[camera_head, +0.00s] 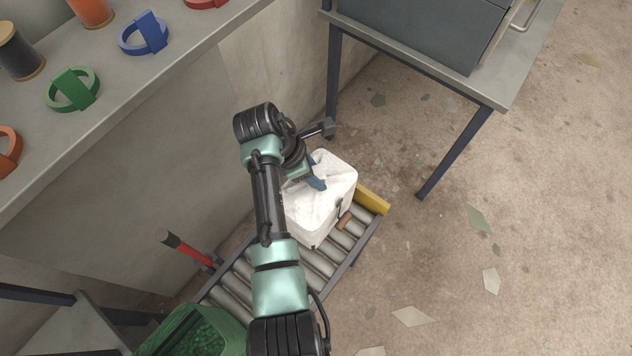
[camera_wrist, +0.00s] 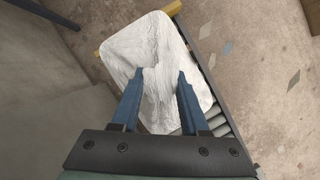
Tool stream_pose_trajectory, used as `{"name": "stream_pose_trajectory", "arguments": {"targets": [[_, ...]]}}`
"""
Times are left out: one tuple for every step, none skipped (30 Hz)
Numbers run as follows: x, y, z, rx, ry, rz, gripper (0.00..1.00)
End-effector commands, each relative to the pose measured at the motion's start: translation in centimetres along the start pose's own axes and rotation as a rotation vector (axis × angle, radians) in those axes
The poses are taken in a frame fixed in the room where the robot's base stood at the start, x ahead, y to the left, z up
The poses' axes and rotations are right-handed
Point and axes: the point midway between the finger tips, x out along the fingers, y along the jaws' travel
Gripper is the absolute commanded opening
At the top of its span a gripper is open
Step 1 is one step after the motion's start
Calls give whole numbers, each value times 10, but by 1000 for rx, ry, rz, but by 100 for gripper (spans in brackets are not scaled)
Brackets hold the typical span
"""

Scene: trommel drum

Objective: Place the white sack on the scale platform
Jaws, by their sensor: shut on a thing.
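The white sack (camera_head: 318,205) is a pale, rounded block shape at the far end of a roller conveyor (camera_head: 325,262), next to a yellow end stop. In the wrist view the sack (camera_wrist: 158,40) fills the space ahead of my gripper. My gripper (camera_head: 317,182) is over the top of the sack, and its blue fingers (camera_wrist: 160,76) are shut on a raised fold of it. My arm hides part of the sack's left side. I cannot tell whether the sack's underside touches the rollers. I cannot make out a scale platform for certain.
A yellow stop (camera_head: 373,199) closes the conveyor's end. A green bin (camera_head: 192,333) with green contents is at the near end, by a red-handled tool (camera_head: 188,249). A shelf with coloured rings (camera_head: 72,90) is at left, a table (camera_head: 488,92) at upper right. The right floor is open.

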Motion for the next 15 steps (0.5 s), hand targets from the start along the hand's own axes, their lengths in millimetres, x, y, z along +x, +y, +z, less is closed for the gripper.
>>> {"name": "stream_pose_trajectory", "arguments": {"targets": [[2, 1, -1, 1, -2, 3, 0], [5, 1, -2, 1, -2, 3, 0], [10, 1, -4, 1, -1, 1, 0], [14, 0, -6, 0, -1, 1, 0], [19, 0, -8, 0, -1, 1, 0], [24, 1, -10, 1, -1, 1, 0], [27, 1, -11, 2, -1, 1, 0], [30, 1, -12, 2, -1, 1, 0], [33, 1, -13, 2, -1, 2, 0], [34, 1, -14, 2, -1, 3, 0], [34, 1, -14, 3, -1, 4, 0], [35, 1, -14, 3, -1, 4, 0], [35, 1, -14, 3, -2, 4, 0], [34, 2, -14, 3, -2, 5, 0], [34, 1, -14, 3, -2, 4, 0]]}}
